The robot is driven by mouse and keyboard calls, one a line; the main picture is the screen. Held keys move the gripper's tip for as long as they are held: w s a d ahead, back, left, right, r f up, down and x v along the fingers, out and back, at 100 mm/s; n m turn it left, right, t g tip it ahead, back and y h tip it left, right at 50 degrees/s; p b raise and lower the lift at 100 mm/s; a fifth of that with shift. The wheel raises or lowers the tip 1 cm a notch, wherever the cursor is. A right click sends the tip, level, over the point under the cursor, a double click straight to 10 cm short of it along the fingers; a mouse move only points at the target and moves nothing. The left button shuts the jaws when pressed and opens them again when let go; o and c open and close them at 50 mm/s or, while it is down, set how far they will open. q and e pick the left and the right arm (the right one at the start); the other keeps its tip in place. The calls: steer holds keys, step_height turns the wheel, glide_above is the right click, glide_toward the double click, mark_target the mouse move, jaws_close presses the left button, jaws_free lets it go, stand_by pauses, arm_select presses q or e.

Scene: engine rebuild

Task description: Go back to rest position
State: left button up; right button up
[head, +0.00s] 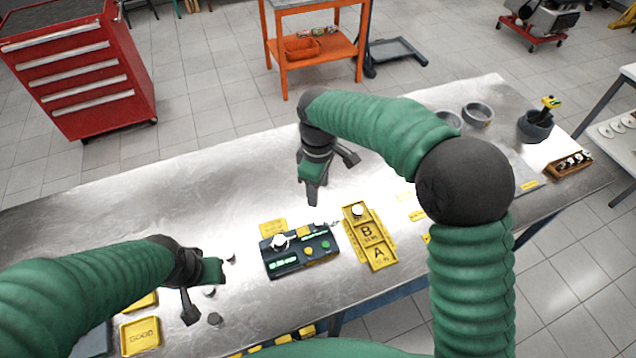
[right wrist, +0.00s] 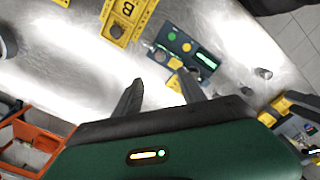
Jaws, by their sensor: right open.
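My right gripper (head: 332,178) is open and empty above the metal table (head: 120,205), behind the dark tester box and the yellow A/B tray. Its two spread fingers also show in the right wrist view (right wrist: 163,92), with nothing between them.
A dark tester box (head: 300,260) with lit displays and buttons sits mid-table. Right of it is a yellow A/B tray (head: 378,257). A yellow GOOD tray (head: 141,336) is at front left. Grey rings (head: 478,113) and a dark bowl (head: 535,128) stand at back right.

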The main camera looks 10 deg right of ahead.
step_height(320, 180, up, 3)
steer(key=shift+w+f, duration=0.1)
steer(key=shift+f, duration=0.05)
stand_by(0.3)
steer(key=s+d+f+m+t+b, duration=0.1)
steer(key=s+d+f+m+b, duration=0.1)
steer(key=s+d+f+m, duration=0.3)
steer(key=s+d+f+m+t+b, duration=0.1)
steer(key=s+d+f+m, duration=0.4)
steer(key=s, duration=0.8)
steer(key=d+m, duration=0.2)
steer(key=d, duration=0.1)
steer(key=shift+d+f+t+b, duration=0.3)
steer(key=shift+f+b, duration=0.05)
steer(key=shift+s+d, duration=0.1)
steer(key=shift+s, duration=0.05)
